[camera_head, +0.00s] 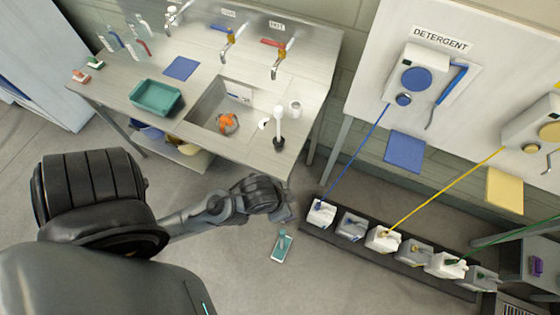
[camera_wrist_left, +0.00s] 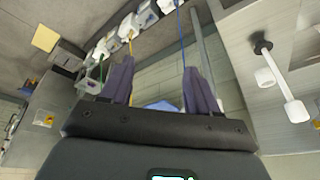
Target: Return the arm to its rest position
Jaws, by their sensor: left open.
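My left arm (camera_head: 200,217) reaches in from the lower left in the head view, over the grey floor. Its left gripper (camera_head: 284,207) is in the air between the steel sink counter and the rack of detergent containers. In the left wrist view the two dark fingers of the left gripper (camera_wrist_left: 157,66) stand wide apart with nothing between them. My right gripper is in neither view.
Several containers stand in a dark floor rack (camera_head: 345,246). A flat teal object (camera_head: 282,246) shows just below the gripper. Open floor lies left of the arm.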

